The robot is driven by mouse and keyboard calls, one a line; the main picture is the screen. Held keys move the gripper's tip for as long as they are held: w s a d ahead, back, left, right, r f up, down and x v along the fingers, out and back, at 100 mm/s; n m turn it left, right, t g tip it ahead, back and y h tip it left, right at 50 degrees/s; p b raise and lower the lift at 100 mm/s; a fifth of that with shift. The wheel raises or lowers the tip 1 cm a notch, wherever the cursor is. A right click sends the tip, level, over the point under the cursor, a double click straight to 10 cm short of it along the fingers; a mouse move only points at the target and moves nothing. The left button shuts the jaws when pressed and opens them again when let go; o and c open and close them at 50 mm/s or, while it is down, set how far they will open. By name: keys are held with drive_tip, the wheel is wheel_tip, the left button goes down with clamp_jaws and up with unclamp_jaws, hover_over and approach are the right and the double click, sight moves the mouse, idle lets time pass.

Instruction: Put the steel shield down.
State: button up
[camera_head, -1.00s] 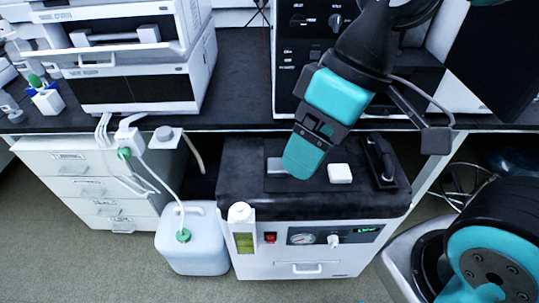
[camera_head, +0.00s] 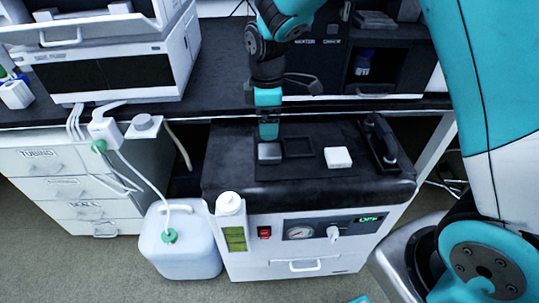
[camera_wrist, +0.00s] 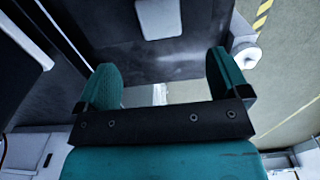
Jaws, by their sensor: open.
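A flat grey metallic square (camera_head: 270,152), which looks like the steel shield, lies on the black top of the low cabinet, left of a dark square recess (camera_head: 298,147). My gripper (camera_head: 268,131) points down just behind this square, its tip close to the square's back edge; whether they touch cannot be told. In the wrist view my gripper (camera_wrist: 165,78) has its two teal fingers wide apart with nothing held between them. A pale square plate (camera_wrist: 158,18) lies on a dark surface beyond the fingers; which one it is cannot be told.
A white block (camera_head: 338,157) and a black handled device (camera_head: 383,140) stand right of the recess on the cabinet top (camera_head: 310,185). The bench and dark instruments (camera_head: 315,65) rise behind.

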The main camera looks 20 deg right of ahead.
sight(268, 150)
wheel_tip(268, 150, down, 10)
drive_tip(key=shift+r+b, duration=0.1)
drive_tip(key=shift+b, duration=0.35)
drive_tip(key=c, duration=1.2)
drive_tip(key=shift+r, duration=0.15)
